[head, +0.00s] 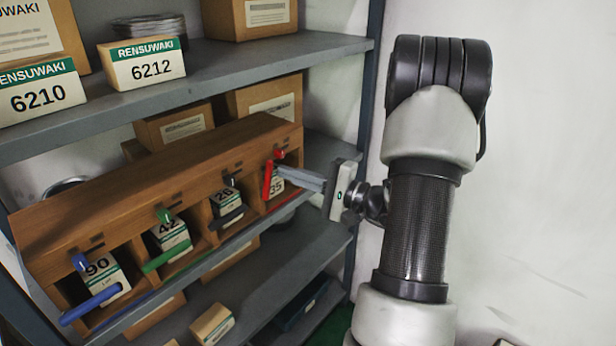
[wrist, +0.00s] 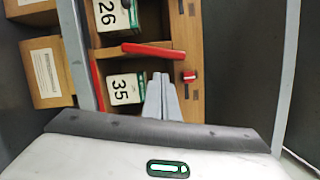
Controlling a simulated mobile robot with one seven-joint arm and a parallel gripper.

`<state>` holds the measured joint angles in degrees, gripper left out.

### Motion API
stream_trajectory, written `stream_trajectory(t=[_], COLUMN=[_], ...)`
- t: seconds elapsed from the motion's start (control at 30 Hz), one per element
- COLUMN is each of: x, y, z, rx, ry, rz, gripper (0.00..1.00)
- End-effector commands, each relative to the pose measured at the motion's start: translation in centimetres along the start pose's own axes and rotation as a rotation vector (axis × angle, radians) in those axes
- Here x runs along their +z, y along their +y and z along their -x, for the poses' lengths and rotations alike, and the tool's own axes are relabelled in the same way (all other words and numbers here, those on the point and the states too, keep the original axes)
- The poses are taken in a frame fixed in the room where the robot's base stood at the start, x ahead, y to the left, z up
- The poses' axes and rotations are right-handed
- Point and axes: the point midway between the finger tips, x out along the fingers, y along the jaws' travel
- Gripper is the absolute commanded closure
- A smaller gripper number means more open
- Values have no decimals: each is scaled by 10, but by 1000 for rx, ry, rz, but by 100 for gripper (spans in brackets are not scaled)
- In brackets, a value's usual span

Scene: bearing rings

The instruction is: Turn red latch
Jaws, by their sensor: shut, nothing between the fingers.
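The red latch (head: 267,180) is a red bar on the right-hand compartment of a wooden rack. It stands roughly upright along the left side of the opening, and it shows at the top of the wrist view (wrist: 147,49). A small red knob (head: 280,154) sits above the opening, also in the wrist view (wrist: 189,76). My gripper (head: 282,174) is shut and empty, its fingertips (wrist: 161,76) in front of this compartment, just to the right of the bar. In the wrist view a gap shows between fingertips and bar. The box labelled 35 (wrist: 124,90) is inside, partly hidden by my fingers in the head view.
The wooden rack (head: 150,180) has other compartments with a black bar (head: 229,219), a green bar (head: 167,256) and a blue bar (head: 90,305). A shelf (head: 200,85) with boxes lies above. A grey post (head: 368,90) stands right of the rack.

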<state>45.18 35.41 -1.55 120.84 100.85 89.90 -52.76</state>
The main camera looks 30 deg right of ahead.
Motion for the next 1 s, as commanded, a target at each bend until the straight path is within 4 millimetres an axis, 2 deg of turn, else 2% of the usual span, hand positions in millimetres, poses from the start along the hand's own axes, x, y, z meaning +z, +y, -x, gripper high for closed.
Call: stream_trajectory(t=[0.2, 0.57, 1.0], x=[17, 19, 32], y=[0, 0, -4], z=[-4, -4, -8], rx=[-1, 0, 62], ry=[0, 0, -1], rz=[-1, 2, 253], gripper=[100, 100, 100])
